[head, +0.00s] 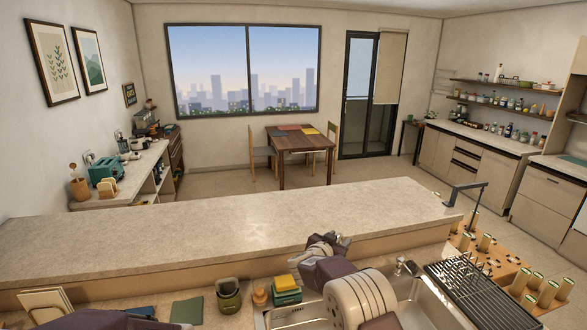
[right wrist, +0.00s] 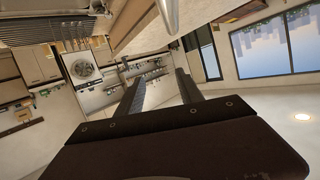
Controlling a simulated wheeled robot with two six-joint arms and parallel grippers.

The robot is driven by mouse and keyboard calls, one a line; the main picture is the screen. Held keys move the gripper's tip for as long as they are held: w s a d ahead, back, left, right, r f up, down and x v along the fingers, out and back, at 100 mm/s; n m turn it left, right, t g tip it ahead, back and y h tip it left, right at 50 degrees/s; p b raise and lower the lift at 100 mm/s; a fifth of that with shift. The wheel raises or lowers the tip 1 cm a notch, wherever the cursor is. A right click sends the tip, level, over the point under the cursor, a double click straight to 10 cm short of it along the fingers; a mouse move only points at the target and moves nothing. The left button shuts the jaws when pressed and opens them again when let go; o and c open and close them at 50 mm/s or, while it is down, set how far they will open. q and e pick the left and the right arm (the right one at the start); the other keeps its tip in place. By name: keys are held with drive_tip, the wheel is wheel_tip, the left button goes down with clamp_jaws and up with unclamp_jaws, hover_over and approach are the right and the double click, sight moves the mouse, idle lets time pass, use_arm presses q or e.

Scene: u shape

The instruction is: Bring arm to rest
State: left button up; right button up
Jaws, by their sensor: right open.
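My right gripper (head: 330,244) is raised over the near edge of the long counter, just right of the middle of the head view. In the right wrist view its two dark fingers (right wrist: 160,88) stand well apart with nothing between them. Dark parts of my left arm show at the bottom left edge of the head view. The state of the left gripper cannot be made out there.
The long pale counter (head: 200,228) crosses in front and its top is bare. Below it are a sink (head: 415,312), a black drying rack (head: 470,290), several green-topped cylinders, a green pot (head: 229,296) and stacked boards (head: 45,302). A dining table (head: 300,143) stands beyond.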

drive_tip(key=s+d+f+n+t+y+b, duration=0.1)
drive_tip(key=s+d+f+n+y+b, duration=0.4)
drive_tip(key=b, duration=0.6)
use_arm(q)
wheel_tip(320, 180, down, 17)
drive_tip(key=b, duration=0.2)
drive_tip(key=shift+w+d, duration=0.2)
drive_tip(key=shift+d, duration=0.15)
use_arm(e)
drive_tip(key=s+f+n+g+y, duration=0.1)
drive_tip(key=s+f+g, duration=0.3)
drive_tip(key=s+f, duration=0.3)
drive_tip(key=s+a+f+g+y, duration=0.1)
drive_tip(key=s+f+g, duration=0.3)
drive_tip(key=s, duration=1.3)
drive_tip(key=s+a+f+n+g+y, duration=0.1)
drive_tip(key=s+f+g, duration=0.3)
drive_tip(key=s+f, duration=0.6)
drive_tip(key=shift+s+n, duration=0.3)
drive_tip(key=shift+s, duration=0.7)
drive_tip(key=shift+a, duration=0.2)
